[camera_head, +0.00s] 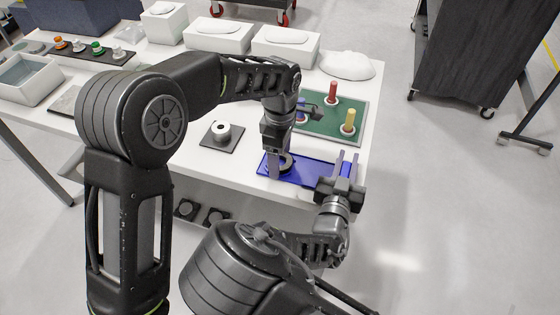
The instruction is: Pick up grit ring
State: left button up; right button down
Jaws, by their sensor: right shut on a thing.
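A dark ring (287,162), which looks like the grit ring, lies on the blue plate (315,172) near the front edge of the white table. My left gripper (277,170) points down at the ring, its fingertips beside or over it. Its fingers hide part of the ring, and I cannot tell whether they are open or touching it. My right gripper (346,160) is at the right end of the blue plate, fingers pointing away from me. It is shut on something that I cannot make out.
A dark square base with a white spool (222,132) stands left of the blue plate. A green board (335,122) with red and yellow pegs lies behind it. White boxes (285,42) line the back of the table (190,150). My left arm hides part of the table.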

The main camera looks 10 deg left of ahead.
pick_arm(q)
jog(key=c, duration=1.5)
notch_tip(320, 180, up, 10)
dwell(0.4)
pick_arm(e)
jog(key=c, duration=1.2)
grip_release()
jog(key=shift+o, duration=0.2)
